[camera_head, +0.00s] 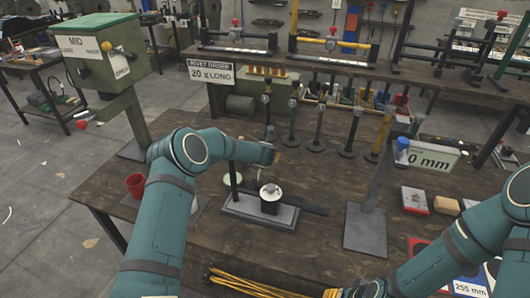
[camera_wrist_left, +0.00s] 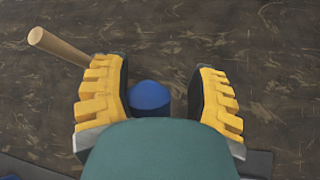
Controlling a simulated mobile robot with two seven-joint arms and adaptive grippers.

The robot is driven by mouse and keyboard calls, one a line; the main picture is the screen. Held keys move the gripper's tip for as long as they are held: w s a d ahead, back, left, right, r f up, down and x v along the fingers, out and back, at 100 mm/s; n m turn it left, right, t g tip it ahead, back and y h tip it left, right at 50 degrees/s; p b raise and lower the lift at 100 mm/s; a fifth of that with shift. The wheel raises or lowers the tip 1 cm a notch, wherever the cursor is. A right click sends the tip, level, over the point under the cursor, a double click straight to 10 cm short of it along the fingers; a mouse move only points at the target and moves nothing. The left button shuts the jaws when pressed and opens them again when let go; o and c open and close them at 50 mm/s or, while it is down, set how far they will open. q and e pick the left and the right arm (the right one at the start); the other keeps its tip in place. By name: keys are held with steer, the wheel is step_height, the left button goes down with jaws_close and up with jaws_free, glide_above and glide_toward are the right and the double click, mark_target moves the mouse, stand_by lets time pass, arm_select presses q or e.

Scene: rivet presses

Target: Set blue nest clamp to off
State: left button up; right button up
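In the left wrist view a blue rounded knob (camera_wrist_left: 149,94) stands between the two yellow-padded fingers of my left gripper (camera_wrist_left: 156,90). The fingers are apart, with visible gaps beside the knob. A teal shape hides the knob's lower part. In the head view my left arm reaches over the table, and I cannot make out its fingers or that knob there. A grey fixture (camera_head: 262,208) with a dark, white-topped cylinder (camera_head: 270,196) stands just below the arm's end. Another blue knob (camera_head: 403,143) tops a grey stand at the right. My right gripper (camera_head: 345,293) is cut off at the bottom edge.
A green box (camera_head: 100,55) marked MID stands at the left, with a red cup (camera_head: 135,185) near it. Several upright posts line the table's back. A "0 mm" sign (camera_head: 430,158) and red-and-white box (camera_head: 414,201) are at right. Yellow rods (camera_head: 240,285) lie in front.

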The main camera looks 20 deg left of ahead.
arm_select(q)
steer(key=shift+a, duration=0.2)
steer(key=v, duration=1.2)
steer(key=shift+s, duration=0.1)
